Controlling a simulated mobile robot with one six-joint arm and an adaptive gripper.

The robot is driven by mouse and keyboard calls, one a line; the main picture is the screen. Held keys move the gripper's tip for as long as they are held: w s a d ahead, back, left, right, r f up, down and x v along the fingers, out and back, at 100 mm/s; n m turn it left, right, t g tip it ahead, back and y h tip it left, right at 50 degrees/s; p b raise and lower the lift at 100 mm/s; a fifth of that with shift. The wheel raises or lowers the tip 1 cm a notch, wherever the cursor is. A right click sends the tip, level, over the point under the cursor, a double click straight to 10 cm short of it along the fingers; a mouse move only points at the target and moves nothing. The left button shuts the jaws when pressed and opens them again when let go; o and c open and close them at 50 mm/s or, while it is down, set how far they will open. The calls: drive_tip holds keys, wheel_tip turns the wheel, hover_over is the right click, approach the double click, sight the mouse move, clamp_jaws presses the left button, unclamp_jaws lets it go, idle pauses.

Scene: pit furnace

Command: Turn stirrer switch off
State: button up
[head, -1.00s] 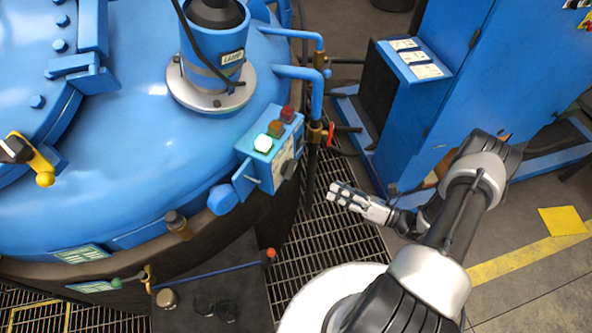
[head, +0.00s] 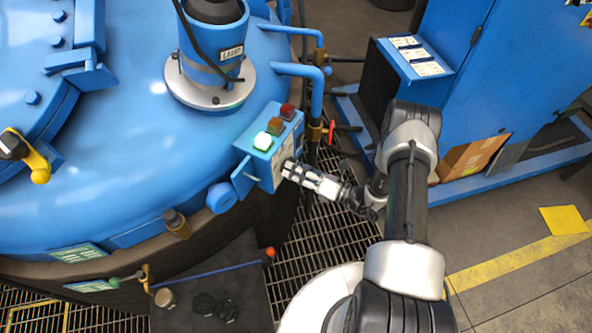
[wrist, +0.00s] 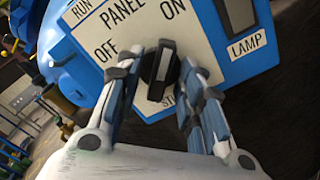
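The stirrer switch (wrist: 158,72) is a black rotary knob on a light plate marked OFF, ON, RUN and PANEL, on the blue control box (head: 268,150). In the wrist view its pointer stands roughly upright, leaning slightly right. In the head view my gripper (head: 287,168) is at the front face of the box, hiding the knob.
The blue vessel (head: 110,150) fills the left. A red-handled valve (head: 331,132) and blue pipes stand behind the box. A blue cabinet (head: 480,90) is at the right. Below my gripper is a floor grating (head: 310,245). A cardboard box (head: 470,158) leans by the cabinet.

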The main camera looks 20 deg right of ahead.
drive_tip(key=shift+c, duration=0.2)
clamp_jaws()
drive_tip(key=shift+n, duration=0.4)
drive_tip(key=n+b, duration=0.6)
drive_tip(key=n, duration=1.1)
drive_tip(key=shift+s, duration=0.1)
idle(0.7)
